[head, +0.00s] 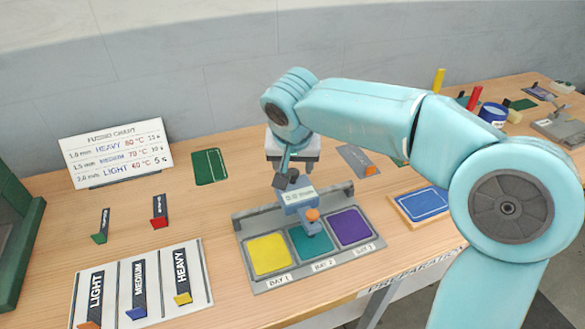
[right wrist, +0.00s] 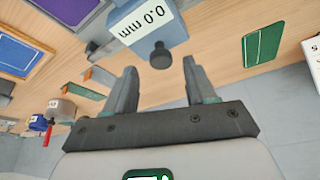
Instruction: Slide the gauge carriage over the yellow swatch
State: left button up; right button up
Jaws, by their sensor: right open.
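The gauge carriage (head: 297,197) is a blue-grey block with a "0.0 mm" display and an orange-tipped part in front. It stands on the grey bay frame (head: 242,222), over the teal swatch (head: 297,238) in Bay 2. The yellow swatch (head: 268,254) lies uncovered in Bay 1, to its left. My right gripper (right wrist: 160,72) is open behind the carriage. In the right wrist view, a dark round knob (right wrist: 160,56) on the carriage (right wrist: 155,22) shows between the fingertips, apart from both fingers. My left gripper is out of view.
The purple swatch (head: 350,227) fills Bay 3. A LIGHT/MEDIUM/HEAVY board (head: 109,257) lies at front left, with a fusing chart (head: 118,152) behind it. A blue pad (head: 424,203) lies to the right.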

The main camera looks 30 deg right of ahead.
jog(key=shift+w+d+f, duration=0.2)
jog(key=shift+f, duration=0.45)
jog(key=shift+w+f, duration=0.4)
jog(key=shift+f, duration=0.15)
jog(key=shift+s+d, duration=0.1)
grip_shut()
jog(key=w+a, duration=0.2)
jog(key=a, duration=0.7)
jog(key=shift+w+a+b, duration=0.2)
jog(key=shift+a+b, duration=0.1)
